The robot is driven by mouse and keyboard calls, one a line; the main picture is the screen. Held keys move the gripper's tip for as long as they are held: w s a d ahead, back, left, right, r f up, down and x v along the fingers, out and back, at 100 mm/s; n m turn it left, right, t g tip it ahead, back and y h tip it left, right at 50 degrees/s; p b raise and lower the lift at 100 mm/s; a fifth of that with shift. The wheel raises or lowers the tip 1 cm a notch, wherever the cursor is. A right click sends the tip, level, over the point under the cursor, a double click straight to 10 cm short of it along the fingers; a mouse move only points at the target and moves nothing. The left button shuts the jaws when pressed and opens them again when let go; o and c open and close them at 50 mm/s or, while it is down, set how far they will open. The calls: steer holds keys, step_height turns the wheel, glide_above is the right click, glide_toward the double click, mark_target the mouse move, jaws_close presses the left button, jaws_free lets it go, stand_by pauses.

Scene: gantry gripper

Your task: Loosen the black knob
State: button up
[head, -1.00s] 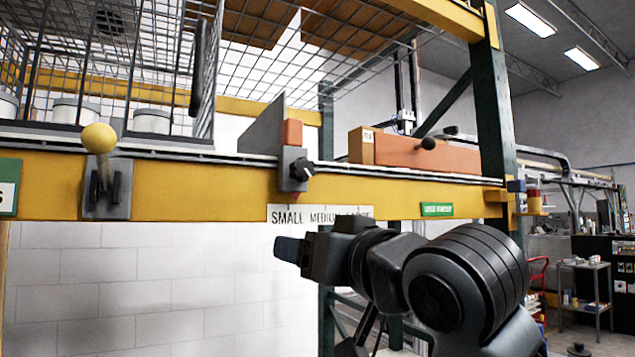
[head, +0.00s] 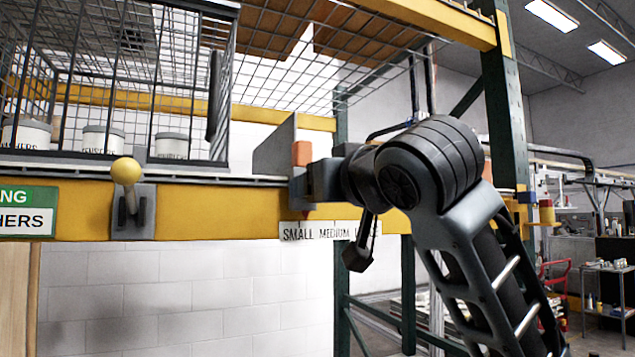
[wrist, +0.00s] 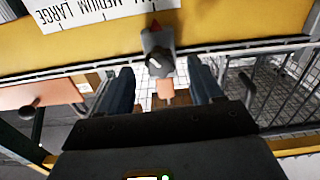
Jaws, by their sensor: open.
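The black knob (wrist: 159,63) with a pale pointer mark sits on a grey slider bracket (wrist: 155,42) in the wrist view. The bracket is on the yellow beam's rail, with an orange block on it (head: 302,153). My gripper (wrist: 161,70) is open, with one dark finger on each side of the knob; I cannot tell whether they touch it. In the head view my gripper (head: 303,184) is at the bracket and hides the knob.
A label reading small, medium, large (head: 318,231) is on the yellow beam (head: 256,208). A yellow ball lever (head: 126,171) stands left on the beam. A wire cage (head: 180,90) with white tubs is above.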

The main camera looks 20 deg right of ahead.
steer(key=shift+w, duration=0.9)
steer(key=shift+c, duration=0.3)
steer(key=c, duration=1)
steer(key=shift+n, duration=0.4)
steer(key=n+b, duration=0.1)
steer(key=n, duration=0.8)
steer(key=n+b, duration=0.2)
steer(key=n, duration=0.7)
steer(key=n+b, duration=0.1)
steer(key=n, duration=0.8)
steer(key=shift+f+n+b, duration=0.25)
steer(key=shift+n+b, duration=0.1)
steer(key=shift+n, duration=0.05)
